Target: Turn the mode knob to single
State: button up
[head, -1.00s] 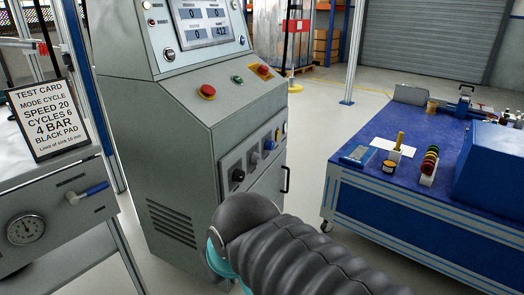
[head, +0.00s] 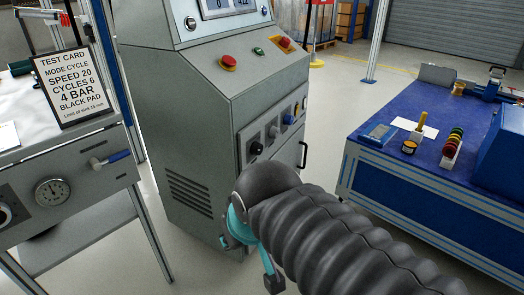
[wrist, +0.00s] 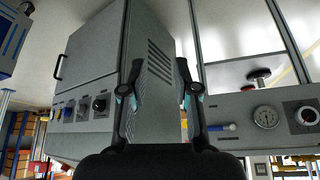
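The grey control cabinet (head: 205,110) stands ahead, with a row of knobs on its front panel. In the wrist view the black knob (wrist: 99,105) is left of my gripper (wrist: 159,72). My gripper is open and empty, fingers apart, and touches no knob. In the head view my arm mostly hides it.
A red button (head: 228,62) sits on the cabinet's sloped top. A test card (head: 75,85) reading "MODE CYCLE" stands on a bench at left, with a gauge (head: 52,191) and blue-handled lever (head: 110,160). A blue workbench (head: 400,165) stands right. Floor shows between cabinet and workbench.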

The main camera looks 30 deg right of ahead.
jog(key=o, duration=0.5)
jog(key=d+f, duration=0.1)
jog(key=d+f+m+g+b, duration=0.1)
jog(key=d+f, duration=0.1)
jog(key=w+d+f+m, duration=0.1)
jog(key=d+f, duration=0.1)
jog(key=shift+w+d+g+h, duration=0.1)
jog(key=shift+d+g+h, duration=0.1)
jog(key=shift+g+h, duration=0.2)
jog(key=shift+c, duration=0.2)
jog(key=w+d+f+m+g+y+b, duration=0.2)
jog(key=w+d+f+m+b, duration=0.1)
jog(key=d+f+m, duration=0.3)
jog(key=m+t+y+b, duration=0.2)
jog(key=t+y+b, duration=0.1)
jog(key=t+y, duration=0.8)
send_near(261, 150)
jog(key=shift+t+h, duration=0.4)
jog(key=shift+t, duration=0.2)
jog(key=x, duration=0.9)
jog(key=shift+s+a, duration=0.25)
jog(key=c, duration=1.1)
